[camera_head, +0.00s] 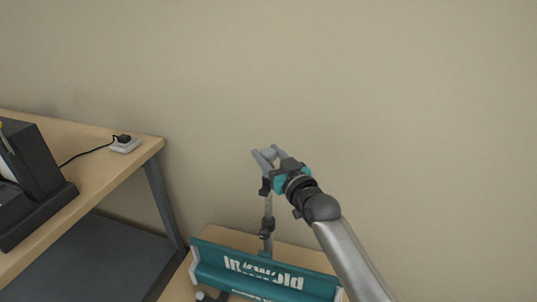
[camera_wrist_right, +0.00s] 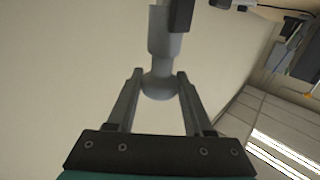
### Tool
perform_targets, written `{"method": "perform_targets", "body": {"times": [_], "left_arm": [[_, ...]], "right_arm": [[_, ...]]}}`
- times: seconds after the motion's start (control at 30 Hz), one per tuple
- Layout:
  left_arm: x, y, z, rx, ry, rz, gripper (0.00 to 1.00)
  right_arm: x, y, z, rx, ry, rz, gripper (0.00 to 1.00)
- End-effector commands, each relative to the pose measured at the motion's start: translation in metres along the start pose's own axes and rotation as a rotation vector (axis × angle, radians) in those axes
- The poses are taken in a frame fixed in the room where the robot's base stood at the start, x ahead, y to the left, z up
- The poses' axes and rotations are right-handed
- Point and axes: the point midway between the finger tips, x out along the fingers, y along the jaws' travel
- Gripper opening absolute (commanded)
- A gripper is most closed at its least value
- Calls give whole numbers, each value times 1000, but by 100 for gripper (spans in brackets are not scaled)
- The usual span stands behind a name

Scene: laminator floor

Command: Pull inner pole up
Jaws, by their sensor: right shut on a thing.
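The inner pole (camera_head: 268,208) is a thin grey upright rod above a teal base with white lettering (camera_head: 265,275). A dark clamp (camera_head: 265,232) sits low on the pole and another dark fitting (camera_head: 265,187) is near its top. My right gripper (camera_head: 267,153) is at the top of the pole, shut on it; the fingers hide part of the top end. In the right wrist view, the pole's rounded grey end (camera_wrist_right: 160,86) lies between the two fingers of my right gripper (camera_wrist_right: 160,74). My left gripper is not in view.
A wooden table (camera_head: 100,165) stands at the left, with a dark machine (camera_head: 38,165) and a white socket box with a black plug (camera_head: 123,144). The teal base rests on a wooden surface (camera_head: 225,236). A plain beige wall (camera_head: 400,90) is behind; the space above the gripper is clear.

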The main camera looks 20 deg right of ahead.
Motion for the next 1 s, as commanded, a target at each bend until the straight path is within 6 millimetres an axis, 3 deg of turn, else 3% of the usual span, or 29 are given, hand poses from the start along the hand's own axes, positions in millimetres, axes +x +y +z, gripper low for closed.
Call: {"method": "perform_targets", "body": {"times": [0.03, 0.7, 1.0], "left_arm": [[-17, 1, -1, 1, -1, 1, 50], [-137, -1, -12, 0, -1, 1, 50], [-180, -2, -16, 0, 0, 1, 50]], "right_arm": [[0, 1, -21, -2, 12, 2, 0], [0, 1, -143, -1, 14, 1, 0], [0, 1, -188, -1, 13, 1, 0]]}}
